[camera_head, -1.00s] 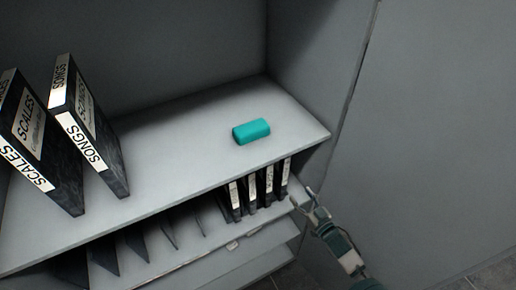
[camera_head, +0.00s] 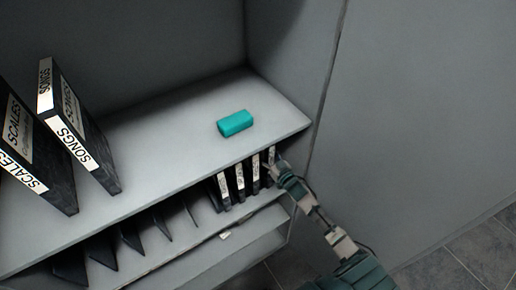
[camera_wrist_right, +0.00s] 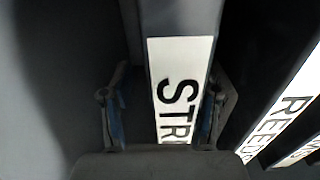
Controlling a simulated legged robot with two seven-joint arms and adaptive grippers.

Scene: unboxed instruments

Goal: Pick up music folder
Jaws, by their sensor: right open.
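Several black music folders with white spine labels stand upright in the lower shelf. The rightmost folder (camera_head: 271,156) is right at my right gripper (camera_head: 277,168). In the right wrist view this folder (camera_wrist_right: 180,60) has a white label starting "STR"; the rest of the word is hidden. My right gripper (camera_wrist_right: 165,105) is open, one finger on each side of that spine. The left finger is apart from it; I cannot tell whether the right one touches. My left gripper is not in view.
Two large black folders, "SONGS" (camera_head: 75,125) and "SCALES" (camera_head: 35,150), lean on the upper shelf (camera_head: 165,150). A teal block (camera_head: 236,123) lies there too. A grey side wall (camera_head: 400,110) stands right of my right arm.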

